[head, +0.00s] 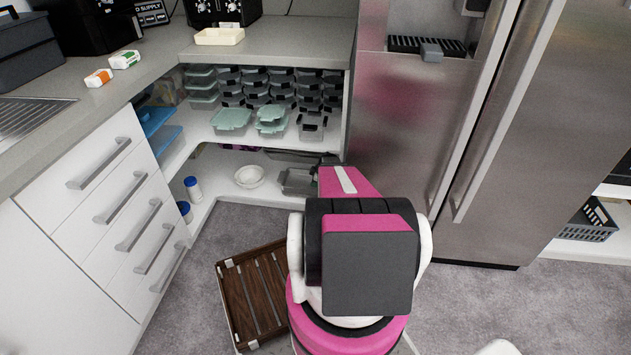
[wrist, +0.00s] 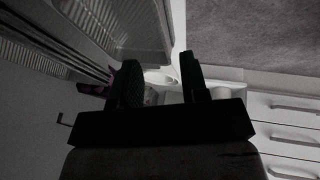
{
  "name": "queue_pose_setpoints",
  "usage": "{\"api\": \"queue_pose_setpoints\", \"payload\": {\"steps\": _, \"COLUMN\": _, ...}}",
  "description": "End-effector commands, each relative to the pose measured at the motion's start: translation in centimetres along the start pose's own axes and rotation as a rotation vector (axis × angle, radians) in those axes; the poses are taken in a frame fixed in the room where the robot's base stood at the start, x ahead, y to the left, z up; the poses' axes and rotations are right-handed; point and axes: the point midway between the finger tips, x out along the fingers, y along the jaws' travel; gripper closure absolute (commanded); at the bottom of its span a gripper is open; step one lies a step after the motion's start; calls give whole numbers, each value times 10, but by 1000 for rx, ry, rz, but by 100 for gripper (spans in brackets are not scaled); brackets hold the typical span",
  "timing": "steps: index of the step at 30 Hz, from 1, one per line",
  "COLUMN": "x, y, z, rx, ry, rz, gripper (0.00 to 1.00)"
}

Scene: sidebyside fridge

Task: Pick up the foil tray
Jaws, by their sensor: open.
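A grey metallic tray, which looks like the foil tray (head: 298,181), sits on the low shelf of the open corner cabinet, just left of my pink arm. My arm hides part of that area. In the wrist view, a large grey ribbed, rimmed shape (wrist: 148,28) fills the upper left, close to the fingers; it is probably the foil tray, but the picture is dark. My gripper (wrist: 158,60) is open, with its two dark fingers apart and nothing held between them. Whether a finger touches the tray cannot be told. In the head view my gripper is hidden behind the arm.
A white bowl (head: 249,177) stands left of the tray, and a white bottle with a blue cap (head: 193,189) farther left. The shelf above carries several containers (head: 232,121). Drawers (head: 120,205) stand left, a fridge (head: 400,120) right. A brown slatted crate (head: 254,296) lies on the carpet.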

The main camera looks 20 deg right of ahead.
Motion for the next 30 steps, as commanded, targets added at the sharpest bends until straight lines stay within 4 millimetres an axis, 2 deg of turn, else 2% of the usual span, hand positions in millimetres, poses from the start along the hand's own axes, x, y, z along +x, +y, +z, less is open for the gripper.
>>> {"api": "queue_pose_setpoints", "payload": {"steps": 8, "x": 19, "y": 1, "z": 0, "rx": 0, "ry": 0, "rz": -1, "gripper": 59}}
{"api": "queue_pose_setpoints", "payload": {"steps": 24, "x": 101, "y": 1, "z": 0, "rx": 0, "ry": 0, "rz": -2, "gripper": 59}}
{"api": "queue_pose_setpoints", "payload": {"steps": 30, "x": 108, "y": 0, "z": 0, "rx": 1, "ry": 0, "rz": 0, "gripper": 59}}
